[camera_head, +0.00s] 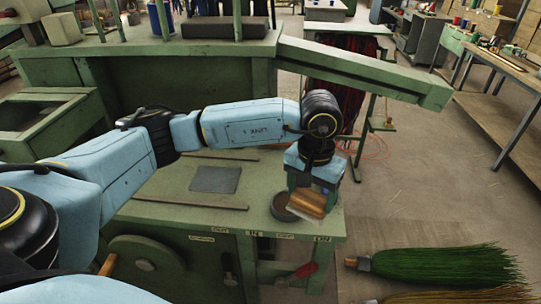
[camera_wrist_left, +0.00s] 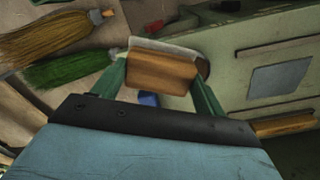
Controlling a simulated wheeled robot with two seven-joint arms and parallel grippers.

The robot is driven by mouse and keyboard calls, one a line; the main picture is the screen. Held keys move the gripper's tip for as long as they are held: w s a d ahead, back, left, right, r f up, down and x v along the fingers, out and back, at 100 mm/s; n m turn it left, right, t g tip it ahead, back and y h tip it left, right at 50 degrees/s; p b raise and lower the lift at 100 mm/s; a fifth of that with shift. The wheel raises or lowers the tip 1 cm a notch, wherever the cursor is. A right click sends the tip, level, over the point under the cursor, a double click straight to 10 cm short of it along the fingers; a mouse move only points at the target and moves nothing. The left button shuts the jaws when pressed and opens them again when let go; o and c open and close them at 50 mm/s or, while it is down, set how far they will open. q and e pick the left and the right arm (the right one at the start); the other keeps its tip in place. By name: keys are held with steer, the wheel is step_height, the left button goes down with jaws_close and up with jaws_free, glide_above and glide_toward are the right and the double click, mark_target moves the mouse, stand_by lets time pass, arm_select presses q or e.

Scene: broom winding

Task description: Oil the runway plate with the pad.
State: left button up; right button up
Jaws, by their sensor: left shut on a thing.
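The pad (camera_head: 309,203) is a wooden block with a pale pad face along one edge. My left gripper (camera_head: 312,191) is shut on it at the bench's right end; in the left wrist view the wooden block (camera_wrist_left: 162,73) sits between two green fingers. A dark round dish (camera_head: 281,209) is beside and partly behind the pad; I cannot tell if they touch. The runway plate (camera_head: 215,179), a flat grey rectangle, lies on the green bench top left of the gripper, and shows in the left wrist view (camera_wrist_left: 281,79). My right gripper is not in view.
Two long rails (camera_head: 190,204) run in front of and behind the plate on the green bench (camera_head: 160,214). Green and straw-coloured brooms (camera_head: 440,265) lie on the floor at right. A sloping green beam (camera_head: 365,70) stands behind my arm.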

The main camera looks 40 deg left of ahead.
arm_select(q)
steer(key=shift+n, duration=0.8)
steer(key=w+a+p, duration=0.1)
steer(key=p, duration=0.1)
steer(key=w+a+r+p, duration=0.1)
steer(key=p, duration=0.1)
steer(key=a+p, duration=0.1)
steer(key=a, duration=0.1)
steer(key=shift+w+r+p, duration=0.2)
steer(key=shift+w+p, duration=0.2)
steer(key=shift+n, duration=0.5)
steer(key=shift+w+a+f, duration=0.15)
steer(key=shift+a+f, duration=0.5)
steer(key=shift+f, duration=0.55)
steer(key=shift+w+a+f, duration=0.1)
steer(key=shift+a+f, duration=0.5)
steer(key=shift+f, duration=0.6)
steer(key=shift+w+a+f, duration=0.15)
steer(key=shift+a+f, duration=0.5)
steer(key=shift+f, duration=0.55)
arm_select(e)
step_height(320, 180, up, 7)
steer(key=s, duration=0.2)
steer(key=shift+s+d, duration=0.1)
arm_select(q)
steer(key=shift+f+b, duration=0.45)
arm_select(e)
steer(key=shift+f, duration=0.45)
